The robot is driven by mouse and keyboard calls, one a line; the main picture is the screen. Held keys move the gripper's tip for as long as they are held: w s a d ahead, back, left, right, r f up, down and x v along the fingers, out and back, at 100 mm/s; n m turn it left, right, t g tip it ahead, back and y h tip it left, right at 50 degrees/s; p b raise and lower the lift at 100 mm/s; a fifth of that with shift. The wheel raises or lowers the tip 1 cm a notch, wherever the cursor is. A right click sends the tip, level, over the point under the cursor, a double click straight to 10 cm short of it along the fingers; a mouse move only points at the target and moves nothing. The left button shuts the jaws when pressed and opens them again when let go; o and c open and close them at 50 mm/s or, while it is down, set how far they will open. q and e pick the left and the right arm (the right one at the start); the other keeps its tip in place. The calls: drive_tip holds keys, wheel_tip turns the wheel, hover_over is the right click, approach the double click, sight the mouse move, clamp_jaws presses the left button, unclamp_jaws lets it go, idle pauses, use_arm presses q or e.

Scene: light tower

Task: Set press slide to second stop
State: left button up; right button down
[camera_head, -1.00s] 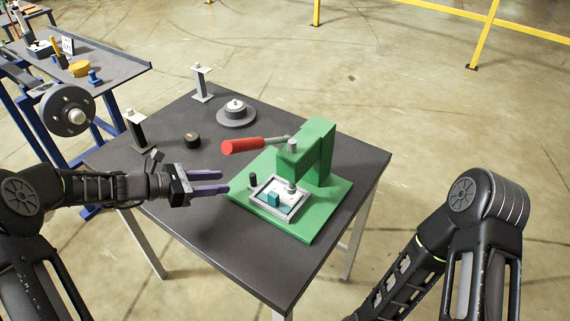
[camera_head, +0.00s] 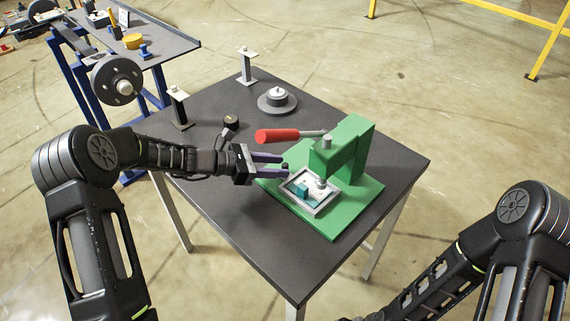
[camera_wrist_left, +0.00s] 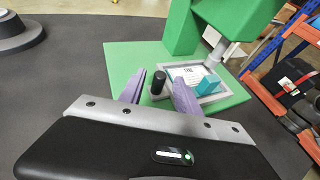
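The green press (camera_head: 350,150) stands on the dark table, with a red-handled lever (camera_head: 278,136) at its top. Its grey-framed slide (camera_head: 318,209) lies on the green base under the ram, carrying a white plate and a teal block (camera_head: 300,190); these also show in the left wrist view (camera_wrist_left: 208,86). A black upright knob (camera_wrist_left: 158,83) stands at the slide's near left side. My left gripper (camera_head: 284,164) is open, its purple fingers pointing at the knob. In the left wrist view the knob appears between the fingertips (camera_wrist_left: 160,78); contact cannot be told. My right gripper is out of view.
A round grey disc fixture (camera_head: 277,101), a small black knob (camera_head: 231,121) and two posts (camera_head: 247,66) stand on the table's far left part. A blue-framed bench (camera_head: 160,48) is behind at left. The table's near left part is clear.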

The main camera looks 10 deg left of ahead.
use_arm(q)
drive_tip(key=shift+x, duration=1.45)
drive_tip(key=shift+c, duration=0.6)
clamp_jaws()
